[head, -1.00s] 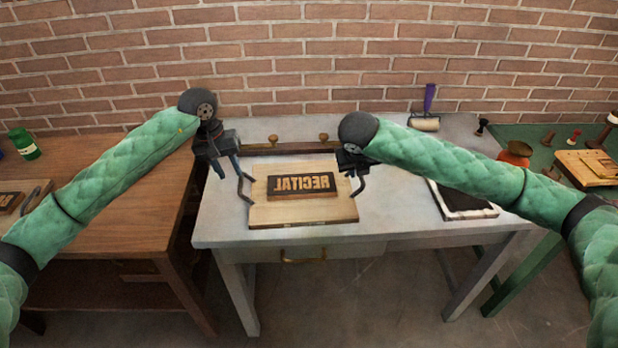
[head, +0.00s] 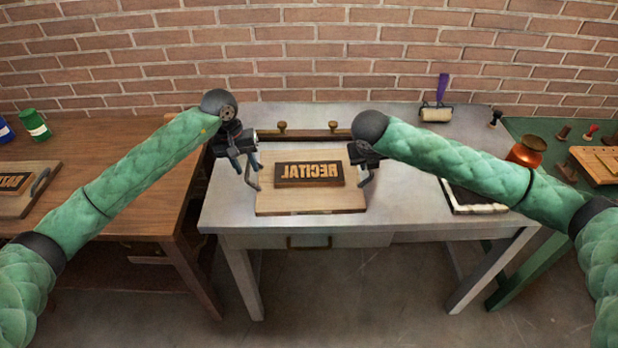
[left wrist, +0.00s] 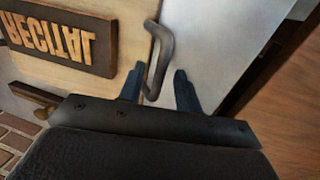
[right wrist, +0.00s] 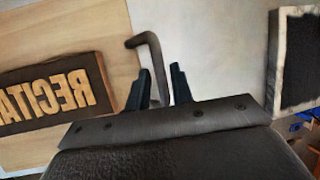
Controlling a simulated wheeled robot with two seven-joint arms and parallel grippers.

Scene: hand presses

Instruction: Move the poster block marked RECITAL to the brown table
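The RECITAL poster block (head: 310,183) is a dark plate with tan mirrored letters on a pale wooden board (head: 310,204). It lies flat on the grey table (head: 415,215) and has a dark bar handle on each side. My left gripper (head: 249,166) is at the left handle; in the left wrist view its open fingers (left wrist: 158,80) stand either side of the handle (left wrist: 160,55). My right gripper (head: 366,165) is at the right handle; in the right wrist view its fingers (right wrist: 160,80) straddle the handle (right wrist: 148,45) with small gaps. The brown table (head: 130,200) stands at the left.
Another lettered block (head: 18,183) lies on the brown table's left part, with a green tin (head: 36,125) behind it. A dark framed slab (head: 468,200) and a purple-handled roller (head: 437,110) are on the grey table. A green table (head: 520,135) stands at the right.

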